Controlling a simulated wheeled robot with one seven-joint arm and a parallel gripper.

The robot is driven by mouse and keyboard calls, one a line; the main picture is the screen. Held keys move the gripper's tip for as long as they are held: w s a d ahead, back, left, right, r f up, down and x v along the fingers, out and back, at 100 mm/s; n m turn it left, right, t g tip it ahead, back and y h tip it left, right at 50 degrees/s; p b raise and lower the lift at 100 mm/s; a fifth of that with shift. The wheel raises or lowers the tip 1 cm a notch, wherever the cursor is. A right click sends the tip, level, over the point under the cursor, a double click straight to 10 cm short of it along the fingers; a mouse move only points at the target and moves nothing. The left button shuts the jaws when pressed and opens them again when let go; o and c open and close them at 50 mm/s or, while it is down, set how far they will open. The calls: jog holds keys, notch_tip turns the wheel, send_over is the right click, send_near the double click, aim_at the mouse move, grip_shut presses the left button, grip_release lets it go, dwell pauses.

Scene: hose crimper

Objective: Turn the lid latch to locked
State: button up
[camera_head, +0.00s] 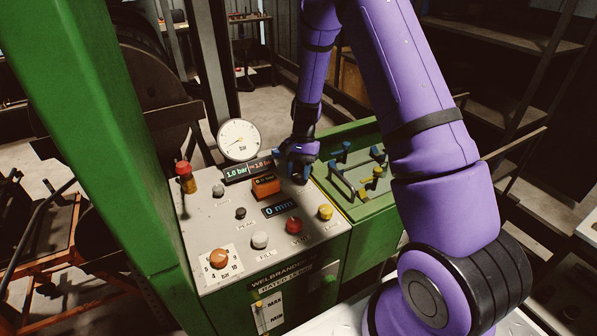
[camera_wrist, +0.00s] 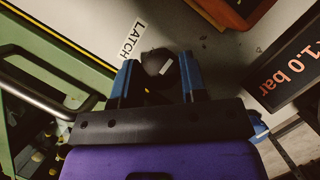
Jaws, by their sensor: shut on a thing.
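The lid latch is a dark knob (camera_wrist: 163,66) beside a white "LATCH" label (camera_wrist: 132,38) on the grey panel. A small pale mark shows on the knob. My gripper (camera_wrist: 158,76) has its blue fingers on either side of the knob and is shut on it. In the head view my gripper (camera_head: 297,160) is at the back right corner of the panel (camera_head: 215,215), and its hand hides the latch there. Which position the latch is in cannot be told.
A pressure gauge (camera_head: 239,140) and a "1.0 bar" display (camera_head: 248,168) stand left of my gripper. An orange box (camera_head: 266,186) is just in front. A green bay (camera_head: 352,206) with a metal rail (camera_head: 341,181) lies to the right. Several buttons fill the front panel.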

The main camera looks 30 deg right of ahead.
jog(key=o, duration=0.9)
jog(key=v, duration=1)
jog(key=shift+w+r, duration=0.15)
jog(key=shift+r, duration=0.2)
jog(key=shift+d, duration=0.1)
jog(key=s+a+r+n+t+h, duration=0.1)
jog(key=s+a+r+n+t, duration=0.1)
jog(key=s+r, duration=0.6)
jog(key=s+a+r+n+t, duration=0.25)
jog(key=s+r, duration=0.25)
jog(key=r, duration=0.7)
jog(key=s+a+r+n+t+h, duration=0.1)
jog(key=s+r+n+t, duration=0.1)
jog(key=s, duration=0.7)
jog(key=s+r+n+t+h, duration=0.1)
jog(key=s+r+n+t, duration=0.1)
jog(key=s, duration=0.8)
jog(key=shift+a+r+n, duration=0.35)
jog(key=shift+a+r, duration=0.05)
jog(key=shift+r, duration=0.4)
